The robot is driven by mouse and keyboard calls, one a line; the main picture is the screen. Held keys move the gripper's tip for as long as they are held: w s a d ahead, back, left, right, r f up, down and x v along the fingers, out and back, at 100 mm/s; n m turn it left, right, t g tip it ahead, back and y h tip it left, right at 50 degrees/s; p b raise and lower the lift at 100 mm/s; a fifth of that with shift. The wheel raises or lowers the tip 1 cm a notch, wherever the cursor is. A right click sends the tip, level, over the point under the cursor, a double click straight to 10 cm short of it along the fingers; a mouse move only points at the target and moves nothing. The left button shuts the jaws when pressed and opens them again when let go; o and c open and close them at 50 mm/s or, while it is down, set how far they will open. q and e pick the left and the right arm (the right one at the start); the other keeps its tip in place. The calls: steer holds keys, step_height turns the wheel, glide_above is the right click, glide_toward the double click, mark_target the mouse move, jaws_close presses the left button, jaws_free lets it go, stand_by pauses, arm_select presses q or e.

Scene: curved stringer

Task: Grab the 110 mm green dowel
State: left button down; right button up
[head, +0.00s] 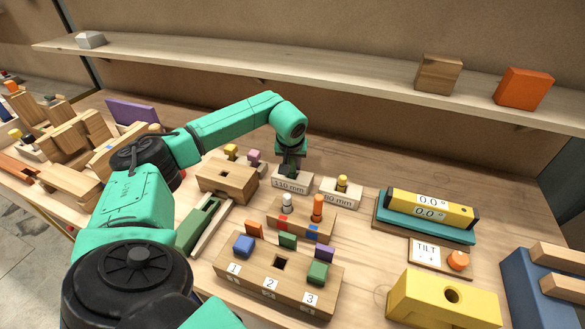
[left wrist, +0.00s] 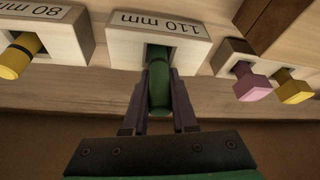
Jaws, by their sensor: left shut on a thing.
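The green dowel (left wrist: 159,88) stands in the hole of the holder labelled 110 mm (left wrist: 190,38). In the left wrist view my left gripper (left wrist: 160,85) is shut on the dowel, with one finger on each side of it. In the head view my left gripper (head: 290,165) points down over the 110 mm holder (head: 290,181) and mostly hides the dowel. The dowel's lower end is inside the holder. My right gripper shows in neither view.
The 80 mm holder with a yellow dowel (head: 342,183) stands just right. A block with pink (head: 254,157) and yellow pegs stands left. In front are a two-peg block (head: 300,220) and a numbered block (head: 270,285). A shelf (head: 300,72) runs behind.

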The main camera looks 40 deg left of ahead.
arm_select(q)
steer(key=shift+r, duration=0.15)
steer(key=shift+r, duration=0.25)
step_height(320, 180, up, 19)
steer(key=b, duration=0.1)
steer(key=shift+r, duration=0.15)
stand_by(0.4)
